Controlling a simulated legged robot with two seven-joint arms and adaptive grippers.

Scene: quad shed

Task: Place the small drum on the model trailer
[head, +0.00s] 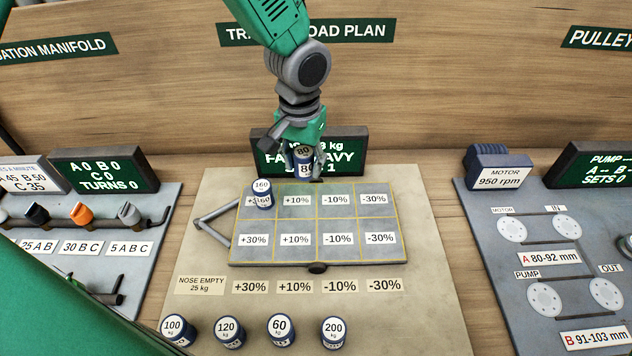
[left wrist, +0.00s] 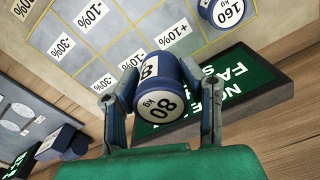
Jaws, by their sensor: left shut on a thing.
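My left gripper (head: 304,162) is shut on a small dark blue drum with a white top marked 80 (head: 305,151). In the left wrist view the 80 drum (left wrist: 161,98) sits between the two fingers. The model trailer (head: 312,263) is a grey flat bed with yellow lines and two rows of percentage labels. The held drum appears at the trailer's far edge, near the far +10% cell; its exact height is unclear. A drum marked 160 (head: 262,195) stands on the far left +30% cell, partly covering its label.
Drums marked 100 (head: 173,330), 120 (head: 229,333), 60 (head: 281,330) and 200 (head: 333,332) stand along the board's front. A display (head: 350,155) stands behind the trailer, partly hidden by my gripper. Panels flank the board left and right. The trailer's other cells look empty.

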